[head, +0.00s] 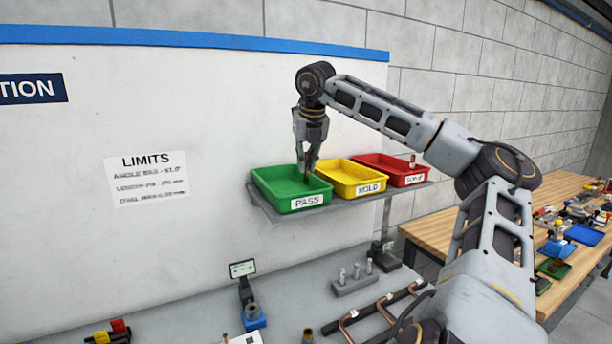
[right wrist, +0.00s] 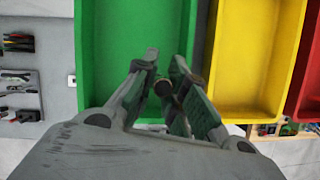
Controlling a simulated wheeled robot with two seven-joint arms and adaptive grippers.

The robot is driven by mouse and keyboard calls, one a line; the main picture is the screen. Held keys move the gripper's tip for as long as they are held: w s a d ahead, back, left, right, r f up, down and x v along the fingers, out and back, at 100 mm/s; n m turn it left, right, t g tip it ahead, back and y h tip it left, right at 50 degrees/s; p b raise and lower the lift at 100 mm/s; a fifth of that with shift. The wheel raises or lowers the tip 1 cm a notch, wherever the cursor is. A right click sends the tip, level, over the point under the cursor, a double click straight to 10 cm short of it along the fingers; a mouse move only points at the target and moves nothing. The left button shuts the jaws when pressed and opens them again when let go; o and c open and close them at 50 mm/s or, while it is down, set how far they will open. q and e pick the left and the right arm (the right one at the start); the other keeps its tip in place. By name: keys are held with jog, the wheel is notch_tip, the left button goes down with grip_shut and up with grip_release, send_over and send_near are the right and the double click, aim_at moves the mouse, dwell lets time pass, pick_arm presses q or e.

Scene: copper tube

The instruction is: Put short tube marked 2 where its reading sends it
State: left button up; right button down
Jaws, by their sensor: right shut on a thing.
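My right gripper (head: 307,168) is over the green bin marked PASS (head: 275,187), its fingers pointing down into it. In the right wrist view the gripper (right wrist: 165,84) is shut on a small copper-brown tube (right wrist: 163,88), seen nearly end-on above the green bin (right wrist: 120,30). The tube's mark cannot be read. The yellow HOLD bin (head: 347,172) is just right of the green one, and the red bin (head: 392,166) is beyond it, with a short copper piece (head: 412,161) standing in or behind it. My left gripper is out of view.
The bins stand on a raised grey shelf (head: 262,207). A LIMITS sheet (head: 147,178) is on the white board. Below are a small gauge display (head: 242,268), a grey block with pegs (head: 353,285) and bent copper tubes (head: 350,325). A wooden bench (head: 440,233) with clutter is at right.

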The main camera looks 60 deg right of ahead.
aim_at(307, 168)
jog(key=shift+f, duration=0.1)
jog(key=shift+f+b, duration=0.55)
jog(key=shift+f, duration=1.4)
jog(key=shift+f, duration=0.1)
jog(key=c, duration=1.5)
grip_release()
jog(key=shift+o, duration=0.2)
jog(key=v, duration=1.2)
jog(key=shift+p, duration=0.45)
jog(key=shift+w, duration=0.1)
